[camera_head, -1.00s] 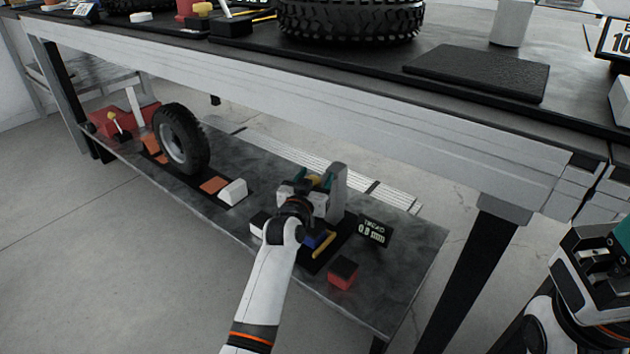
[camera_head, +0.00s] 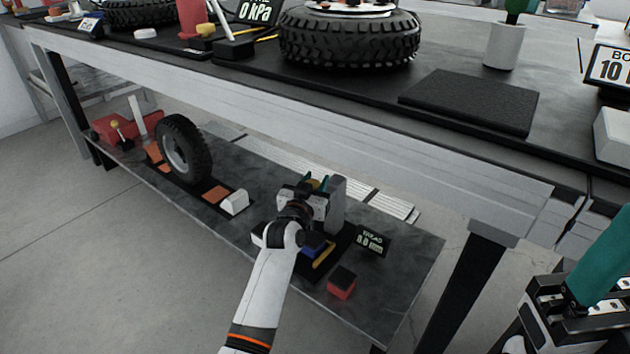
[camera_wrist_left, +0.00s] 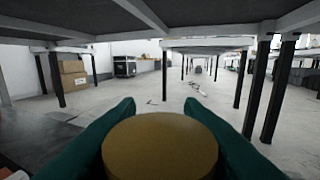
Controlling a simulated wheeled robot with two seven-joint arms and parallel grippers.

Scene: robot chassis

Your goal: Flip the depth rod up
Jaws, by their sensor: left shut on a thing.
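My left gripper (camera_head: 317,182) is at the gauge on the lower shelf, its teal fingers shut on a yellow-brown round knob (camera_head: 314,185). In the left wrist view the knob (camera_wrist_left: 160,146) sits between both fingers, its round face filling the lower middle. The knob appears to belong to the depth rod; the rest of the rod is hidden behind my gripper and wrist. A grey upright block (camera_head: 337,204) stands just right of the gripper. The gauge display (camera_head: 373,241) appears to read 0.0 mm. My right gripper (camera_head: 592,275) is at the lower right, away from the shelf, its jaw gap unclear.
A red block with a dark top (camera_head: 341,282) lies near the shelf's front edge (camera_head: 250,240). A blue block (camera_head: 314,244) and a yellow stick (camera_head: 324,256) lie by my wrist. A tire (camera_head: 184,149) stands farther left. The workbench (camera_head: 330,118) overhangs behind.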

